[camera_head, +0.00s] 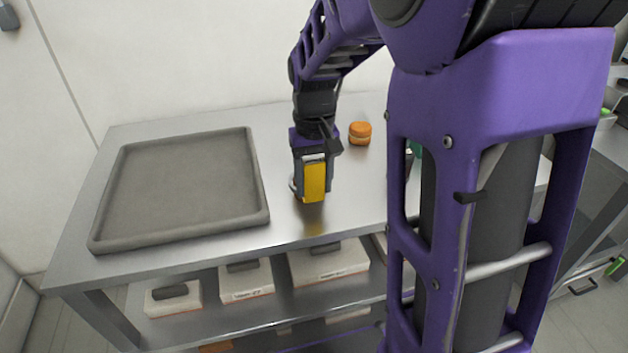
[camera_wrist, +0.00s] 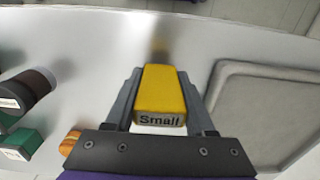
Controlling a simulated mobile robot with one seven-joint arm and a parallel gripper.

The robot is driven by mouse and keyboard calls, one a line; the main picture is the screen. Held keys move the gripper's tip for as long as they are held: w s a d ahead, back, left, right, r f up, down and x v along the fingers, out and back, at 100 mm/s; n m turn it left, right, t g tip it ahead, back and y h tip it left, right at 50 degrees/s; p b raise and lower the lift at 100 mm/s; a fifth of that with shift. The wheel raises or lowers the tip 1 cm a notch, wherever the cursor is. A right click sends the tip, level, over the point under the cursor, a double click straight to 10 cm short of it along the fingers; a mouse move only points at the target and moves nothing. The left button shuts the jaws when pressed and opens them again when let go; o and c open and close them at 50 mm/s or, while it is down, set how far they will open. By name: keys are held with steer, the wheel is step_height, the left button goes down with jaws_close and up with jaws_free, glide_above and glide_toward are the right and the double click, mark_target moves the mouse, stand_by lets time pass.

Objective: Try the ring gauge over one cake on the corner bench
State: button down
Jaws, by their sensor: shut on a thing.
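My gripper (camera_head: 313,180) is shut on a yellow block labelled "Small" (camera_wrist: 160,95), which also shows in the head view (camera_head: 314,182). I take the block for the grip of the ring gauge; no clear ring shows, only a pale curved edge beside the fingers. The block hangs over the steel corner bench (camera_head: 275,118), apart from its blurred yellow reflection.
A large empty grey tray (camera_head: 185,185) covers the bench's left part. A brown cylinder (camera_wrist: 38,85) and green blocks (camera_wrist: 20,145) stand left in the wrist view; my arm mostly hides them in the head view. Several white boxes with dark tops (camera_head: 245,280) sit on the shelf below.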

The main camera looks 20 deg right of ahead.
mark_target(314, 162)
steer(key=shift+f+b, duration=0.85)
steer(key=shift+f, duration=0.7)
steer(key=shift+r, duration=0.15)
stand_by(1.0)
steer(key=shift+r+p, duration=4.2)
steer(key=shift+r, duration=0.6)
